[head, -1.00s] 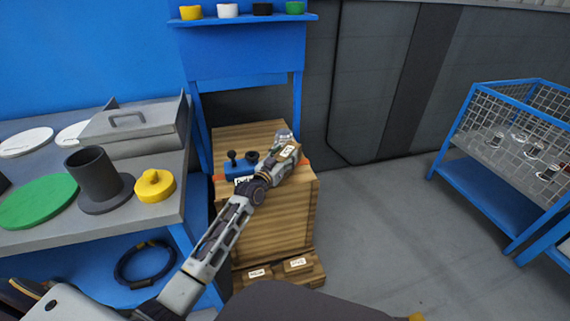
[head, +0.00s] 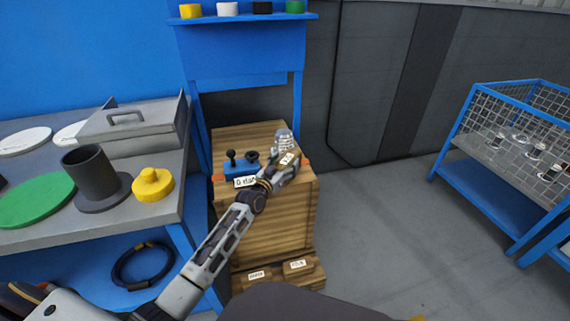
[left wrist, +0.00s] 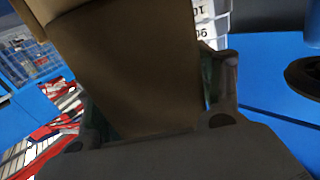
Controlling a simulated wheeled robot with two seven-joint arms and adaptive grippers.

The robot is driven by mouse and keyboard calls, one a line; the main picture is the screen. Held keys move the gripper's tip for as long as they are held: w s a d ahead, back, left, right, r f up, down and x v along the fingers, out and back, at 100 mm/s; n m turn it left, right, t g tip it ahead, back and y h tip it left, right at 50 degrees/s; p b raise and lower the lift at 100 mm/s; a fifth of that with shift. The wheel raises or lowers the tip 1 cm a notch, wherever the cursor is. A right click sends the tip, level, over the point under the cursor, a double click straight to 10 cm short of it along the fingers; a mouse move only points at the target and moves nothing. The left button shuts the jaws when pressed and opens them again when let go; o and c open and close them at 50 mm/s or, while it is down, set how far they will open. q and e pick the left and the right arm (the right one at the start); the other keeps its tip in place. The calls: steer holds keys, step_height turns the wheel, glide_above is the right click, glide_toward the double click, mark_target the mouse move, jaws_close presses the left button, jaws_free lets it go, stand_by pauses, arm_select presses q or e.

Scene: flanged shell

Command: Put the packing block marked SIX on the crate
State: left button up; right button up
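The wooden crate (head: 270,220) stands in the middle of the head view, below the blue frame. My left gripper (head: 284,137) is over the right part of its top. In the left wrist view my left gripper (left wrist: 160,118) is shut on a brown block (left wrist: 135,65), which fills the space between its fingers. A small pale label (head: 287,158) shows near the gripper in the head view; its writing is too small to read. I cannot tell whether the block touches the crate. My right gripper is not in view.
A blue fixture (head: 241,166) with black knobs and a white label sits on the crate's top, left of my gripper. Two labelled wooden blocks lie low in front: a left one (head: 262,285) and a right one (head: 307,271). A grey workbench (head: 165,205) is at left, a mesh cart (head: 490,190) at right.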

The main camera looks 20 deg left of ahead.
mark_target(280, 166)
arm_select(q)
steer(key=shift+o, duration=1.1)
steer(key=shift+r, duration=0.1)
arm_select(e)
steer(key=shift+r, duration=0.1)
arm_select(q)
steer(key=shift+s, duration=0.2)
steer(key=shift+s+a+p, duration=0.2)
steer(key=shift+s+p, duration=0.1)
steer(key=shift+s, duration=0.5)
steer(key=shift+s+a+p, duration=0.15)
steer(key=shift+s+p, duration=0.15)
steer(key=shift+s, duration=0.45)
steer(key=s+a+p, duration=0.1)
steer(key=s+p, duration=0.1)
steer(key=s, duration=0.6)
steer(key=shift+s+a, duration=0.15)
steer(key=shift+a, duration=0.15)
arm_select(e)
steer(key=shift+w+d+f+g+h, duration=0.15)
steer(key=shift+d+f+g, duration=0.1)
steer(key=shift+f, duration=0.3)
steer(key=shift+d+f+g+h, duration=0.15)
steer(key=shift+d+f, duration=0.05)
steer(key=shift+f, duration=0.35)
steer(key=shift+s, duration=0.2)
